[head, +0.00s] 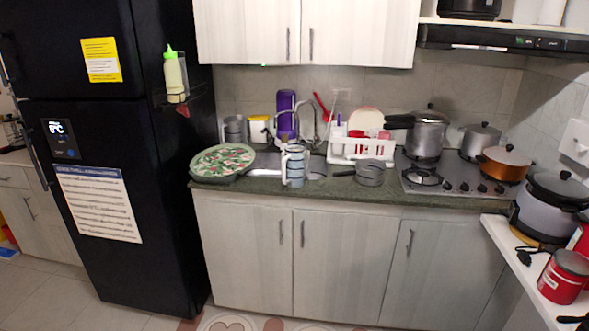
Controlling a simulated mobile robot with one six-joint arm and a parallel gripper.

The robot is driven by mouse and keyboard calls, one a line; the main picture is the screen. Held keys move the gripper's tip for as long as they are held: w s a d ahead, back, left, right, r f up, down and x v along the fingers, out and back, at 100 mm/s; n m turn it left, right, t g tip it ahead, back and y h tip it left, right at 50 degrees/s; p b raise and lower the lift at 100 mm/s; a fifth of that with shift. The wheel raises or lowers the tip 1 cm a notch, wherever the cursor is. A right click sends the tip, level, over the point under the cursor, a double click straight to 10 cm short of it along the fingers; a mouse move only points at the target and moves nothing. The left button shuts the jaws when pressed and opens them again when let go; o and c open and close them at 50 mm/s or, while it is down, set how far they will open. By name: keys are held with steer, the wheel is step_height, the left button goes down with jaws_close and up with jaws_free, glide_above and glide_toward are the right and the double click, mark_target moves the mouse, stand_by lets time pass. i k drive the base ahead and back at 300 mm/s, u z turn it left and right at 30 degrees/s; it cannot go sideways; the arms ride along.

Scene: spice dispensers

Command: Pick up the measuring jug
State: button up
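What looks like the measuring jug (294,166) stands upright near the front edge of the green counter, in front of the sink. It is a tall, narrow, grey-blue vessel with pale bands and a light handle on its left side. Its markings are too small to read. A grey metallic container (236,130) stands further back at the left of the counter; I cannot tell its exact kind. My gripper is not in view.
Behind are a purple bottle (285,115), a faucet and a white dish rack (345,150). The stove (450,180) holds several pots. The black fridge (110,160) stands left.

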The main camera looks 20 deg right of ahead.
mark_target(293, 163)
steer(key=u, duration=0.05)
steer(key=i, duration=0.55)
steer(key=z, duration=0.6)
steer(key=k, duration=0.1)
steer(key=u, duration=1.85)
steer(key=k, duration=0.6)
steer(key=z, duration=0.1)
steer(key=i, duration=0.4)
steer(key=u, duration=0.05)
